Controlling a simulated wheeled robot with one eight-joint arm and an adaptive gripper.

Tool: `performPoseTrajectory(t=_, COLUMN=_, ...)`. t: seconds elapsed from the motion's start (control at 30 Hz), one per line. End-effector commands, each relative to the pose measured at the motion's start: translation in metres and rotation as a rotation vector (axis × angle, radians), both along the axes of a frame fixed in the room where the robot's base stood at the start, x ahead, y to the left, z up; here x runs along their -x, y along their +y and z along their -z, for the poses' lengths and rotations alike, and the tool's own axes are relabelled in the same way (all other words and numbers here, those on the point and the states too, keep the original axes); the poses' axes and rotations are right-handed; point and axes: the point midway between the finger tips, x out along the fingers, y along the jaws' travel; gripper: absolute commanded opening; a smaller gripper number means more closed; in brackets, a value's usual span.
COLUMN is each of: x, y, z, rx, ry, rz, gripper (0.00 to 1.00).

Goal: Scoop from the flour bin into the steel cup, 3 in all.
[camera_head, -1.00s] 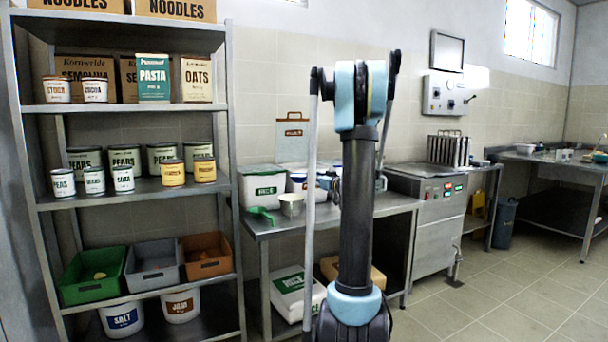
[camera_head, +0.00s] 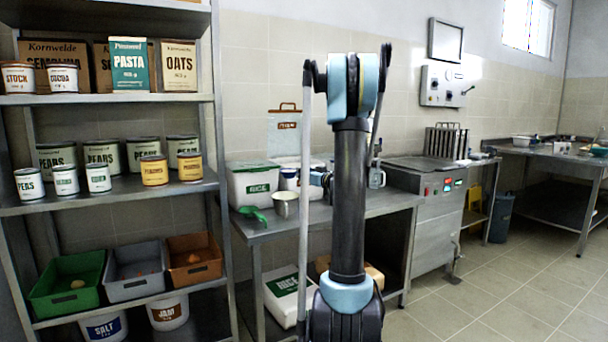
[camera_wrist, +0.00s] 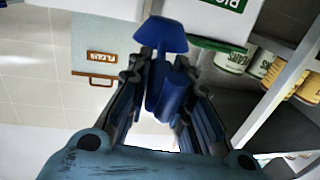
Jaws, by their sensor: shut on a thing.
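In the wrist view my gripper (camera_wrist: 164,72) is shut on the handle of a blue scoop (camera_wrist: 162,36). The inside of the scoop does not show, so I cannot tell if it holds flour. In the head view the steel cup (camera_head: 285,204) stands upright near the front edge of the metal table, left of my arm. A white tub with a blue marking (camera_head: 289,181) stands behind the cup, partly hidden. I cannot read its label or tell which container is the flour bin. My arm hides part of the table.
A rice bin (camera_head: 255,184) stands at the table's left end, with a green scoop (camera_head: 254,214) before it. A loaded shelf unit (camera_head: 120,192) rises on the left. A machine (camera_head: 440,205) with lit displays adjoins the table on the right.

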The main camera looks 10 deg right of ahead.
Motion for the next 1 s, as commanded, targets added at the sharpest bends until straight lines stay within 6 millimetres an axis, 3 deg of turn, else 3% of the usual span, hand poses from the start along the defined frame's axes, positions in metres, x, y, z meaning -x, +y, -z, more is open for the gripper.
performPoseTrajectory(t=0.57, x=0.0, y=-0.004, z=0.033, rx=0.0, ry=0.0, rz=0.005, gripper=0.0)
performPoseTrajectory(t=1.0, x=0.004, y=0.004, z=0.018, rx=0.394, ry=-0.195, rz=0.005, gripper=0.0)
